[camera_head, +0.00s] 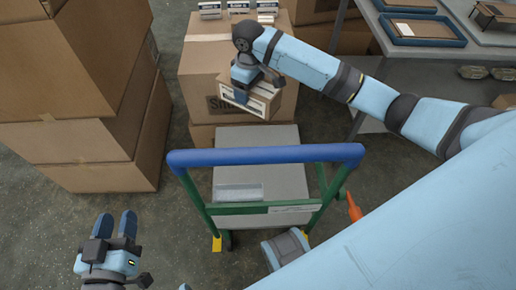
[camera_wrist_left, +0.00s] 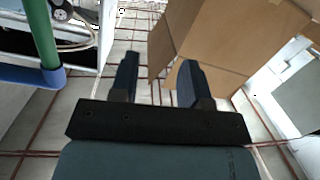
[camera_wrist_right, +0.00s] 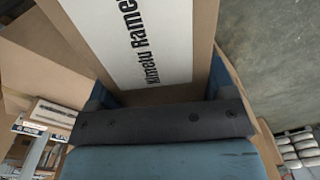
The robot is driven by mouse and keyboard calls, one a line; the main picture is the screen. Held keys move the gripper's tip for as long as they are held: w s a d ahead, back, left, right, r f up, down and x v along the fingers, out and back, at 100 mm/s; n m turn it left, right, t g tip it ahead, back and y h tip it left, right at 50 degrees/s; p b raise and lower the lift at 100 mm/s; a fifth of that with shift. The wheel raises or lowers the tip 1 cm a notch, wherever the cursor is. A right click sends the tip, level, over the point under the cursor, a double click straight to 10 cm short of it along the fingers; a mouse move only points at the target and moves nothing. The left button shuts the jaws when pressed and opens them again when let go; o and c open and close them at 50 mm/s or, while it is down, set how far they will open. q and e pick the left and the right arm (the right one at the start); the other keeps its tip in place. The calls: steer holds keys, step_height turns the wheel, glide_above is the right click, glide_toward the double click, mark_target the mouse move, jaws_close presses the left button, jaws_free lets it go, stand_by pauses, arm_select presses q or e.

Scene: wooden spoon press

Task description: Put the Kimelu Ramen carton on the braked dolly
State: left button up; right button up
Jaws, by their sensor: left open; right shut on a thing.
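The Kimelu Ramen carton (camera_wrist_right: 140,45), brown with a white printed label, fills the right wrist view between my gripper's fingers. In the head view the carton (camera_head: 262,99) is small and slightly tilted, in front of a large brown box. My right gripper (camera_head: 244,88) is shut on it. The dolly has a blue handle (camera_head: 265,155), green posts and a grey platform (camera_head: 255,137), nearer than the carton. An orange lever (camera_head: 353,207) shows at its right side; whether it is the brake is unclear. My left gripper (camera_head: 114,225) is open and empty, left of the dolly.
Tall stacked brown boxes (camera_head: 85,80) stand at the left. The large brown box (camera_head: 200,70) stands behind the dolly with small packages on top. A grey table (camera_head: 450,65) with trays is at the right. A pale flat patch (camera_head: 240,192) lies behind the handle. Platform otherwise looks clear.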

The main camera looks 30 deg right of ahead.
steer(key=f+n, duration=0.2)
steer(key=d+f+n+p, duration=0.1)
steer(key=f+n, duration=0.1)
steer(key=d+f+n, duration=0.1)
steer(key=f+n, duration=0.1)
steer(key=shift+s+d+f, duration=0.2)
steer(key=shift+d+f, duration=0.05)
steer(key=shift+n, duration=0.4)
step_height(320, 180, down, 21)
steer(key=b, duration=0.7)
steer(key=shift+r, duration=0.15)
arm_select(q)
steer(key=d+r+t+h, duration=0.2)
steer(key=r, duration=0.1)
steer(key=shift+d+r, duration=0.2)
arm_select(e)
steer(key=shift+r, duration=0.1)
